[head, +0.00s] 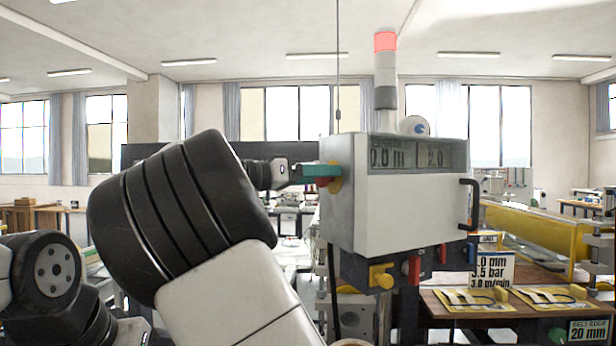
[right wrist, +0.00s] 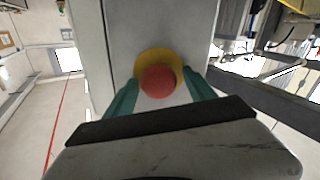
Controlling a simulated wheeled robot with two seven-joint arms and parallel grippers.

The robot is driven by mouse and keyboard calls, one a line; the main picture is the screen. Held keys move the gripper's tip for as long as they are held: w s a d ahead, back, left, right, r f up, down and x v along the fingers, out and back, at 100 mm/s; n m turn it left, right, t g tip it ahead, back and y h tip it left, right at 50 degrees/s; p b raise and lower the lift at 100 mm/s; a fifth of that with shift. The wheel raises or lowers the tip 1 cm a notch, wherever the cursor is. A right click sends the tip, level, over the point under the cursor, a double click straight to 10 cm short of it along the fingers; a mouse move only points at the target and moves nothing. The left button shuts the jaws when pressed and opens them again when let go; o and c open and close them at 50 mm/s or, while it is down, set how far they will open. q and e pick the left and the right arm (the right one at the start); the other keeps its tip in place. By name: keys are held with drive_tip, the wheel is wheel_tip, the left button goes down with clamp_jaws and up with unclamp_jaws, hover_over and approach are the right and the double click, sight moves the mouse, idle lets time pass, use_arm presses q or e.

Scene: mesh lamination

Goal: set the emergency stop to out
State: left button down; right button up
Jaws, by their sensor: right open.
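The emergency stop is a red mushroom button (right wrist: 158,82) on a yellow collar, on the side wall of the white control box (head: 405,212). In the head view its yellow collar (head: 335,180) shows on the box's left side, and the red head is mostly hidden behind my finger. My right gripper (head: 312,172) is at the button with its teal fingers open. In the right wrist view the fingers stand to the left and right of the red head; I cannot tell whether they touch it. My left gripper is not in view.
A signal tower (head: 386,65) with a red top stands on the box. A black handle (head: 470,204) is on its right, and yellow and red knobs (head: 381,277) hang below. A wooden bench (head: 470,303) with printed cards lies to the right.

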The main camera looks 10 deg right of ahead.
clamp_jaws()
drive_tip(key=shift+s+a, duration=0.1)
drive_tip(key=shift+a, duration=0.5)
unclamp_jaws()
drive_tip(key=shift+a, duration=0.1)
drive_tip(key=v, duration=0.8)
